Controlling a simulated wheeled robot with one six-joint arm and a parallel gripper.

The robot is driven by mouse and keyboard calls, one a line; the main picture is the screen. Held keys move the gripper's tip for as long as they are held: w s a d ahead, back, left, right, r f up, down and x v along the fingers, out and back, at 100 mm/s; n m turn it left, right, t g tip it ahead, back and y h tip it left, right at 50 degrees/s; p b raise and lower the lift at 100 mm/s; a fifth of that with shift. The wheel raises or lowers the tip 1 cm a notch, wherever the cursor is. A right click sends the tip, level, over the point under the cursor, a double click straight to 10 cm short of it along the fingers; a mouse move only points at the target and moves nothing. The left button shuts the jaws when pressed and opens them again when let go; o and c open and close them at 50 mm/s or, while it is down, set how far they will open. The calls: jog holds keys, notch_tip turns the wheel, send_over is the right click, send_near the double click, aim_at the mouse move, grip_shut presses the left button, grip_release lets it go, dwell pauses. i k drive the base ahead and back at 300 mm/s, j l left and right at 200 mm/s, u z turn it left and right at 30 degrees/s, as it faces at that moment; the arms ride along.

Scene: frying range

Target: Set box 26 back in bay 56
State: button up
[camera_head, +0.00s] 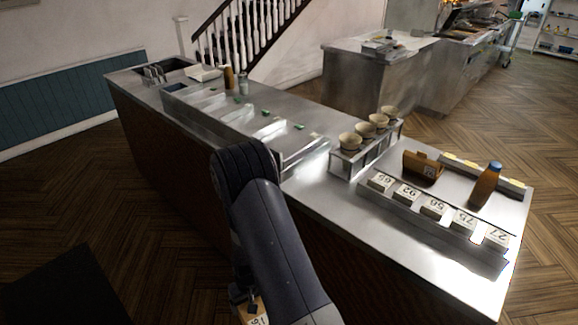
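A tan box with a white label (256,318) shows at the bottom edge, cut off by the frame. Its label is tilted and only partly readable, so I cannot confirm the number 26. My gripper (243,295) is at the box, low in front of the counter, and appears shut on it; my arm partly hides the fingers. The bay label 56 (433,208) is the middle plate of a numbered rack at the right end of the counter. The space behind plate 56 looks empty. My gripper is well left of and below that rack.
On the rack, a brown box (422,169) stands behind plate 92 (406,193) and an orange-brown bottle (485,186) behind plate 75 (464,220). A stand of bowls (362,150) is left of the rack. The steel counter (345,210) has bare space in front.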

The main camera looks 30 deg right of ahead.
aim_at(246, 128)
jog(key=i+j+z, duration=0.45)
jog(key=j+z, duration=0.15)
jog(key=i+j+z, duration=0.15)
jog(key=j+z, duration=0.15)
jog(key=i+j+z, duration=0.1)
jog(key=j+z, duration=0.55)
jog(key=j, duration=0.2)
jog(key=i, duration=0.05)
